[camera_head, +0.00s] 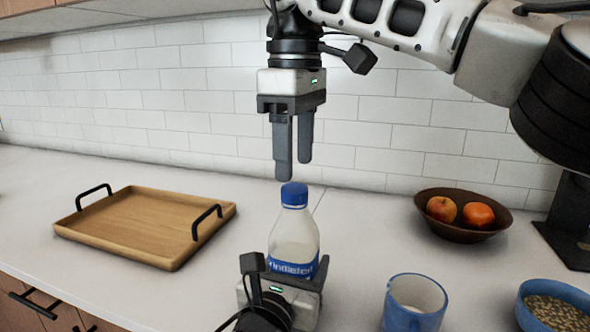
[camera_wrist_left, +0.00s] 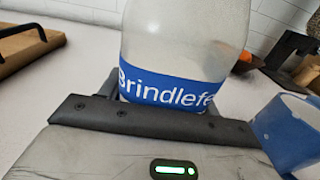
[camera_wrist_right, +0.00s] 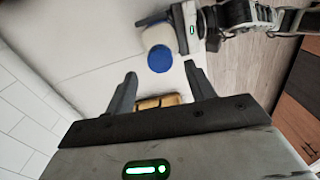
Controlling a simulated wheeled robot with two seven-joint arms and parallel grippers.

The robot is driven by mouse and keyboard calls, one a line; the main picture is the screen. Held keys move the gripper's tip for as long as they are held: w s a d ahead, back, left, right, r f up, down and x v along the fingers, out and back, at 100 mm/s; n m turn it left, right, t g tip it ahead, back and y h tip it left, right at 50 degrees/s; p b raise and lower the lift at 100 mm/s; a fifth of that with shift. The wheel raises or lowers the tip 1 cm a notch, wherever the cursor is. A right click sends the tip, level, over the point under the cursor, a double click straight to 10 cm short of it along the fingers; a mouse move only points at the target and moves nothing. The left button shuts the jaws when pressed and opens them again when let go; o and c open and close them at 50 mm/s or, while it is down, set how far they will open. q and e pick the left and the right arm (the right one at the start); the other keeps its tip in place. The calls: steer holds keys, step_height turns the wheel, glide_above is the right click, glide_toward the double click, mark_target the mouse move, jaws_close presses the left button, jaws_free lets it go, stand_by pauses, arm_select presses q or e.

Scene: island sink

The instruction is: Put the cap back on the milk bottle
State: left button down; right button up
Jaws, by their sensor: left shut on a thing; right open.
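The milk bottle (camera_head: 294,230) stands upright on the counter, clear with a blue label. The blue cap (camera_head: 294,194) sits on its top; whether it is fully seated I cannot tell. My left gripper (camera_head: 290,268) is shut around the lower part of the bottle, whose label also shows in the left wrist view (camera_wrist_left: 175,88). My right gripper (camera_head: 293,172) is open and empty, fingers pointing down just above the cap. In the right wrist view the cap (camera_wrist_right: 159,58) lies beyond the fingertips, apart from them.
A wooden tray (camera_head: 140,222) with black handles lies at the left. A blue mug (camera_head: 413,302) stands right of the bottle. A brown fruit bowl (camera_head: 463,231) is at the back right, and a blue bowl of grains (camera_head: 553,306) at the front right.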

steer(key=shift+r, duration=0.4)
steer(key=shift+c, duration=0.3)
